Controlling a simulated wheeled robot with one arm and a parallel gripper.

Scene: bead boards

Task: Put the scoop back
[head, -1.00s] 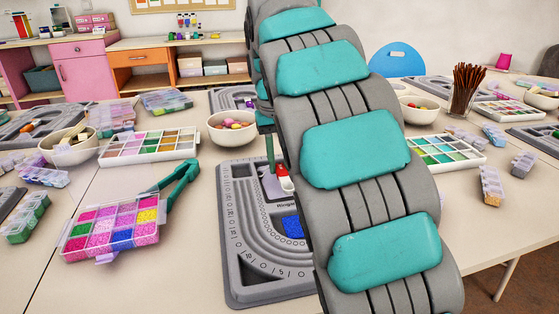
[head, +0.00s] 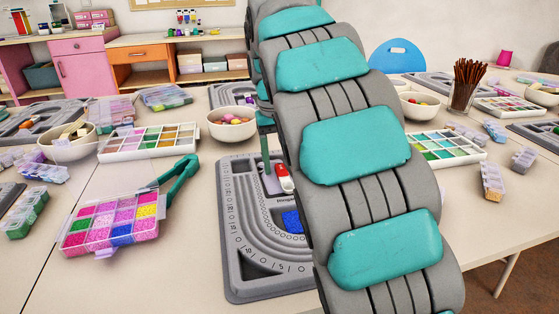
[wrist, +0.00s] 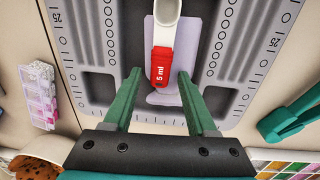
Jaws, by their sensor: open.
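The scoop has a white bowl and a red handle marked "5 ml" (wrist: 162,66). It lies over a flat lavender patch (wrist: 180,97) on the grey bead board (head: 240,285). In the head view the scoop (head: 284,180) shows beside my arm, partly hidden. My gripper (wrist: 158,75) is open in the wrist view, with one green finger on each side of the handle's end and a gap on both sides. Whether the fingertips are level with the handle or above it, I cannot tell. In the head view my arm covers much of the board.
Blue beads (head: 292,222) lie in the board's recess. A bead box (head: 112,225) with teal tweezers (head: 178,180) stands to the left. A bowl (head: 232,126) and a white bead tray (head: 148,143) stand behind. Bare table shows left of the board.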

